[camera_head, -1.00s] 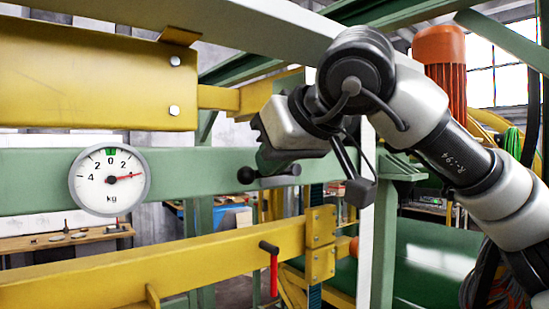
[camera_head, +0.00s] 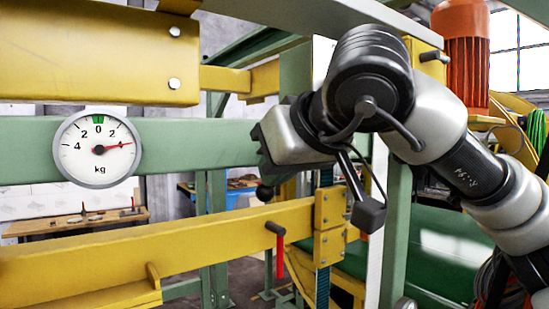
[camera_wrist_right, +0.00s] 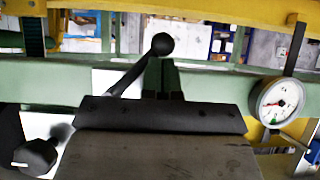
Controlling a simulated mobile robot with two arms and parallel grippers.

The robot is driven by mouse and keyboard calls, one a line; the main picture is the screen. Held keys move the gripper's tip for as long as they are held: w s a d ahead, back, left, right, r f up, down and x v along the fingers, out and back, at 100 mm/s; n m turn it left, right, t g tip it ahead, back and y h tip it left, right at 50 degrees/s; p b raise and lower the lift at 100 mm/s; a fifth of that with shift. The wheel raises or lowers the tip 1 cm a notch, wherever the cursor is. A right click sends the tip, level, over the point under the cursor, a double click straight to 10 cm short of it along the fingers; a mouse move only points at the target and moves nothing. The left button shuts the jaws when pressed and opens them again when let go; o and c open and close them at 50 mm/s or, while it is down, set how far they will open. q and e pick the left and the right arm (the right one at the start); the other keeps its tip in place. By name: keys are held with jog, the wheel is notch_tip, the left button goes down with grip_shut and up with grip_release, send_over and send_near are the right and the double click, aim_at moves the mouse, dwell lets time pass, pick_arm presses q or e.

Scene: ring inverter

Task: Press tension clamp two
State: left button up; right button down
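A black lever with a ball knob (camera_wrist_right: 161,44) stands up at a slant from the green beam in the right wrist view. In the head view a black knob (camera_head: 264,192) shows just below my right gripper's front; the rest of that handle is hidden. My right gripper (camera_wrist_right: 166,80) is in front of the green beam, its narrow dark fingers close together with nothing seen between them. The ball knob is just beyond the fingers; contact cannot be told. My left gripper is out of view.
A round kg gauge (camera_head: 97,147) is on the green beam (camera_head: 190,145), its red needle right of the 2. A yellow beam (camera_head: 120,252) runs below and a yellow plate (camera_head: 90,55) above. An orange motor (camera_head: 461,50) stands at the right.

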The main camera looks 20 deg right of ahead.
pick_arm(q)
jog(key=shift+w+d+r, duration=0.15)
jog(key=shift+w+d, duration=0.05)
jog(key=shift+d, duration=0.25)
pick_arm(e)
jog(key=shift+w+d+f+n+t+h, duration=0.25)
jog(key=shift+d+f+n+t+h, duration=0.05)
jog(key=shift+d+f+n+h, duration=0.35)
jog(key=shift+w+d+f+n+t+h, duration=0.3)
jog(key=shift+d+f+n+h, duration=0.25)
jog(key=shift+d+f+h, duration=0.15)
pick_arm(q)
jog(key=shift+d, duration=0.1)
